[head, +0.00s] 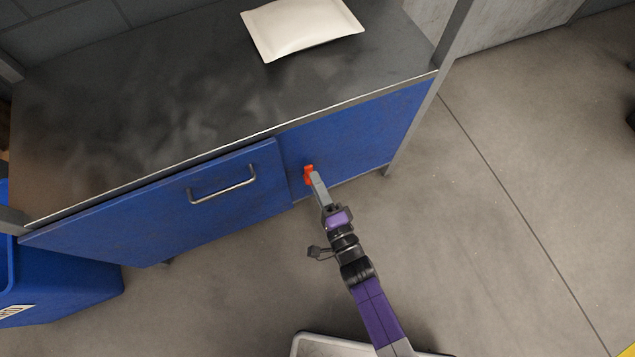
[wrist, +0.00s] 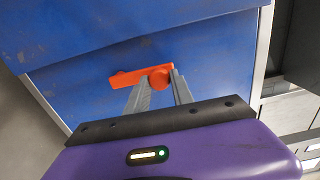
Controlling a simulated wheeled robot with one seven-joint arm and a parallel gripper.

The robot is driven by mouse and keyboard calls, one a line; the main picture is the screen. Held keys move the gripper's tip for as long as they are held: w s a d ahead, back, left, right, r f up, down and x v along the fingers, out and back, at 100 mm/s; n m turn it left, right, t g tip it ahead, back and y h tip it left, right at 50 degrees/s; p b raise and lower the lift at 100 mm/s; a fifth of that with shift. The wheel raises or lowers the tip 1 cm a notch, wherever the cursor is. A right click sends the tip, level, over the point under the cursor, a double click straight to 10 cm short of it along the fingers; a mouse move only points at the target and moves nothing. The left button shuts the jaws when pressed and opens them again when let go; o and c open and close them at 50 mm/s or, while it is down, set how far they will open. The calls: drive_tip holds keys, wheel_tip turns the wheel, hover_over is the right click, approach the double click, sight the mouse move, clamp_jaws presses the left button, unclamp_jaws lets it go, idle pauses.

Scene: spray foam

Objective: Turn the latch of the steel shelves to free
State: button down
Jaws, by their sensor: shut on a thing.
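The steel shelves (head: 215,110) have a dark metal top and blue fronts below it. An orange latch (head: 308,172) sits on the blue front, just right of the drawer's edge. In the wrist view the latch (wrist: 140,77) has a round hub at its right and an arm reaching left, tilted slightly. My gripper (head: 312,178) is at the latch, and its two grey fingers (wrist: 160,86) are shut on the hub end. The fingertips partly hide the latch in the head view.
A blue drawer front with a metal handle (head: 222,184) stands slightly proud, left of the latch. A white padded packet (head: 302,27) lies on the top. A blue bin (head: 75,290) stands at the lower left. The floor (head: 500,200) to the right is clear.

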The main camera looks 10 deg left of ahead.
drive_tip(key=c, duration=1.1)
unclamp_jaws()
drive_tip(key=shift+d, duration=0.1)
drive_tip(key=p+v, duration=0.1)
drive_tip(key=v, duration=0.6)
drive_tip(key=shift+s+d+p, duration=0.2)
drive_tip(key=shift+s+p, duration=0.1)
